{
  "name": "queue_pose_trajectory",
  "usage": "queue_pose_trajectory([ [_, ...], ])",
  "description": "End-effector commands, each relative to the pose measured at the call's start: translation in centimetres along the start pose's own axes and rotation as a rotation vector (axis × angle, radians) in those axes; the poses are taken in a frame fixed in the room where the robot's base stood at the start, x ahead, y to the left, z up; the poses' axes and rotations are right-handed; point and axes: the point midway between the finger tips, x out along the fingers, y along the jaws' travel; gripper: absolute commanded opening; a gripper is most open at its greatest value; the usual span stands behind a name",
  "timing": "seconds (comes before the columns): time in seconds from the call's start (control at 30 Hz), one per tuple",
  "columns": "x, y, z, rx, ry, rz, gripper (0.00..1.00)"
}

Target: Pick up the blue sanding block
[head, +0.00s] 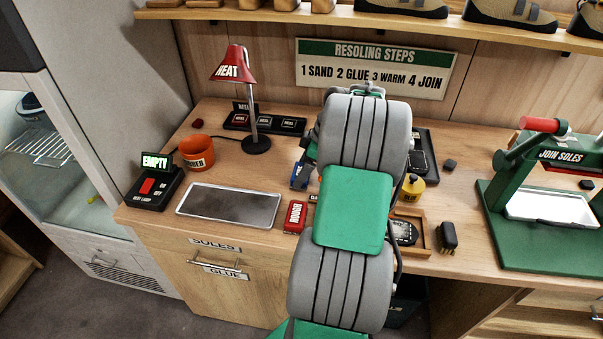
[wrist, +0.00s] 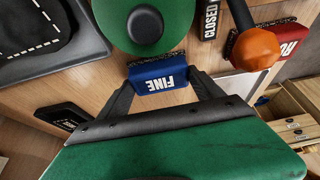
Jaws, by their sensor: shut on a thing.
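The blue sanding block (wrist: 158,78), lettered "FINE", sits between the two fingers of my gripper (wrist: 161,84) in the wrist view. The fingers touch its two ends, and my gripper is shut on it. In the head view part of the blue block (head: 298,180) shows at the left edge of my arm, above the worktop. My arm hides most of my gripper there. I cannot tell whether the block is clear of the surface.
A red block (head: 295,216) lettered "ROUGH" lies in front. A metal tray (head: 230,205), orange cup (head: 197,152) and red lamp (head: 233,66) stand left. A yellow bottle (head: 412,188) and green press (head: 520,225) are right. A green round thing (wrist: 178,22) is close beyond the block.

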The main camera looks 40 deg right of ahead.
Motion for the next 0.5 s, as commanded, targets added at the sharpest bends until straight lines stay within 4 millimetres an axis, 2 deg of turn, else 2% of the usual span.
queue_pose_trajectory([
  [0.17, -0.7, 0.1, -0.2, -0.001, 0.000, 0.003, 0.35],
  [0.33, -3.1, 0.1, -1.2, -0.002, -0.001, 0.005, 0.35],
  [0.5, -7.3, -3.9, -3.3, -0.004, -0.001, 0.008, 0.35],
])
